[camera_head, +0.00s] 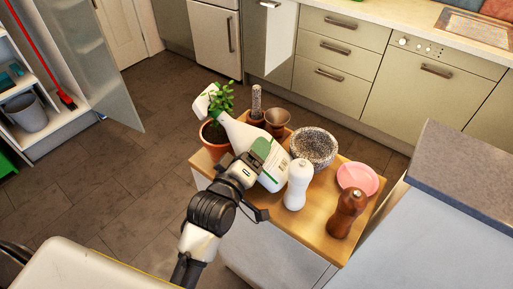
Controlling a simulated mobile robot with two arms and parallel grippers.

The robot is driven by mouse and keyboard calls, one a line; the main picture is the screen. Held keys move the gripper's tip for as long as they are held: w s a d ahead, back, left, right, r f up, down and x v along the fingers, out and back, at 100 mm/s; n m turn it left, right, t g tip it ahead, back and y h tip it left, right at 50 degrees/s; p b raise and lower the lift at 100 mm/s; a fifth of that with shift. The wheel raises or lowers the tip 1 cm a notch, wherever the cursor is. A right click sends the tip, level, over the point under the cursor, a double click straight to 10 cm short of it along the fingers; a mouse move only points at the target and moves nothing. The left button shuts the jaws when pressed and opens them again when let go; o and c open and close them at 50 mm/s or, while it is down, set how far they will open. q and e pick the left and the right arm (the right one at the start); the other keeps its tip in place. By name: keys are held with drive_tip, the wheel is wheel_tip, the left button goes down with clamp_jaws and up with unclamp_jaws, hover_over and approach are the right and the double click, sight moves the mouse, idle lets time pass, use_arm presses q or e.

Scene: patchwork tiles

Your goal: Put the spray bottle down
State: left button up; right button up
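A white spray bottle (240,133) with a green and white label is tilted, its spray head towards the upper left and its base towards the lower right. My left gripper (262,178) is at the label on the lower part of the bottle and appears closed around it. The bottle is over the small wooden-topped cabinet (318,237); I cannot tell whether its base touches the top. My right gripper is not in view.
A grey counter (460,170) stands to the right.

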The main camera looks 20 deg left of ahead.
use_arm(q)
drive_tip(key=c, duration=1.2)
drive_tip(key=shift+r, duration=0.15)
clamp_jaws()
